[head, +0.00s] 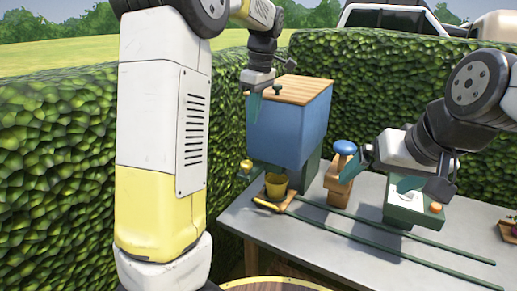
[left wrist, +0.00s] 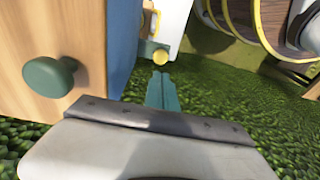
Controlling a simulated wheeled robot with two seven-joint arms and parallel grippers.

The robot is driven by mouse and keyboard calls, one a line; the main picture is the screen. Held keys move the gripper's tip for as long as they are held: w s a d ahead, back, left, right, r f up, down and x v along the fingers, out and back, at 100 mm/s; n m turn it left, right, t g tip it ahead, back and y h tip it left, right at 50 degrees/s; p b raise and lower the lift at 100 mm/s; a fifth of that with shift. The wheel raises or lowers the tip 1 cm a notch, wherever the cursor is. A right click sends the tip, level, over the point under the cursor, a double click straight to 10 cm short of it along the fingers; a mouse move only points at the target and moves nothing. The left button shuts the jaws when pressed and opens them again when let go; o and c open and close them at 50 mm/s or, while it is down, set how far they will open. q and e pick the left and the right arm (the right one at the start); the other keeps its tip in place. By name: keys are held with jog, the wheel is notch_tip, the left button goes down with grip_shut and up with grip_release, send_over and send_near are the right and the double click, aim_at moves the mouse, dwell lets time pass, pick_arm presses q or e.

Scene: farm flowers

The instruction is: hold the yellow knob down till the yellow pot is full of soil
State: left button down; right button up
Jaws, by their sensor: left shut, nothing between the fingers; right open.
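The yellow knob (head: 246,166) sticks out low on the left side of the blue soil hopper (head: 285,130). My left gripper (head: 253,119) is shut and empty, pointing down beside the hopper's upper left, above the knob and apart from it. In the left wrist view, the yellow knob (left wrist: 160,57) lines up just past the shut fingertips (left wrist: 160,74). The yellow pot (head: 275,187) stands upright on a wooden carriage (head: 267,206) below the hopper; its soil level cannot be told. My right gripper (head: 378,174) is open and empty, over the table's right part.
A green knob (left wrist: 50,77) sits on the hopper's wooden lid (head: 300,87). Green rails (head: 380,241) run right along the grey table (head: 310,249). A blue-topped wooden stamp (head: 343,170) and a green box (head: 400,213) stand near my right gripper. Hedges (head: 60,160) border the left and back.

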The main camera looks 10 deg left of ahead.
aim_at(248, 164)
pick_arm(q)
jog(key=f, duration=0.4)
jog(key=a+f, duration=0.1)
jog(key=f, duration=0.4)
jog(key=a+f, duration=0.1)
jog(key=f, duration=0.4)
jog(key=shift+w, duration=0.15)
notch_tip(248, 164, down, 2)
jog(key=shift+d+f, duration=0.1)
jog(key=shift+s+f, duration=0.15)
jog(key=shift+s, duration=0.05)
dwell(2.5)
